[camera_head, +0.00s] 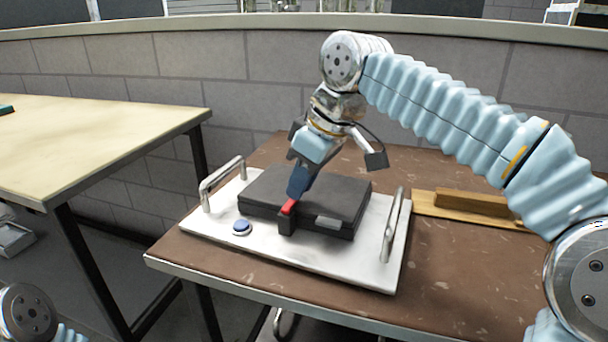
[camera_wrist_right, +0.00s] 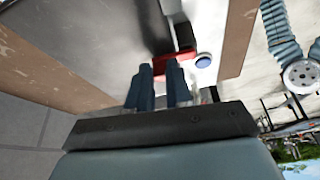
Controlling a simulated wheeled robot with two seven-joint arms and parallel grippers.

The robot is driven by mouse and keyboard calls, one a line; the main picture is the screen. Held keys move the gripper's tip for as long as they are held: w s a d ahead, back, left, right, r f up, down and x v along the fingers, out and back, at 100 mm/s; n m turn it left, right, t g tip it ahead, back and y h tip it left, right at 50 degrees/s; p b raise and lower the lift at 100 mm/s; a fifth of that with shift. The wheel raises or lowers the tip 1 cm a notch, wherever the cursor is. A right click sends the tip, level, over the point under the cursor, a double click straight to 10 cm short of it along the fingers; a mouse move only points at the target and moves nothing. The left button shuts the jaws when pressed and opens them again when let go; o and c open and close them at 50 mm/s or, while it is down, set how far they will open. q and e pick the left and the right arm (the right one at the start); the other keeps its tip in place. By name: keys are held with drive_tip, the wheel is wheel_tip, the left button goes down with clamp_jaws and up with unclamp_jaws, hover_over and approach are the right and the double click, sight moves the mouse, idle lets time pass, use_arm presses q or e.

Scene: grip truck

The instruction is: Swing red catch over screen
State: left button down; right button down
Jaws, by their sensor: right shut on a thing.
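The red catch (camera_head: 289,207) sits at the front edge of a black box-like unit (camera_head: 262,192), on a small black mount. A pale label or screen-like patch (camera_head: 328,223) shows on the unit's front right. My right gripper (camera_head: 296,190) reaches down from above and is shut on the red catch. In the right wrist view the red catch (camera_wrist_right: 172,74) shows at the tips of my right gripper's dark blue fingers (camera_wrist_right: 170,82), which partly hide it. A blue button (camera_head: 242,227) is left of the catch; it also shows in the right wrist view (camera_wrist_right: 203,60). My left gripper is out of view.
The unit stands on a white board (camera_head: 345,266) with metal handles (camera_head: 222,181) at its left and right. A wooden block (camera_head: 470,203) lies to the right on the brown table (camera_head: 450,270). A pale table (camera_head: 90,140) stands at the left.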

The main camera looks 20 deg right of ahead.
drive_tip(key=shift+w+a+r+n, duration=0.15)
drive_tip(key=shift+w+r+n, duration=0.1)
drive_tip(key=shift+n, duration=0.25)
drive_tip(key=shift+a+f+n+y+p, duration=0.1)
drive_tip(key=shift+f+n+y+p, duration=0.1)
drive_tip(key=shift+n+y+p, duration=0.1)
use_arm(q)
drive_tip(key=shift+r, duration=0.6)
use_arm(e)
drive_tip(key=c, duration=1.1)
unclamp_jaws()
drive_tip(key=shift+o, duration=0.2)
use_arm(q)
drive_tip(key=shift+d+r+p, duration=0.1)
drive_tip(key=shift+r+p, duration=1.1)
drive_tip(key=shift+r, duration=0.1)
use_arm(e)
drive_tip(key=v, duration=1.3)
drive_tip(key=shift+w+r, duration=0.15)
drive_tip(key=shift+r, duration=0.25)
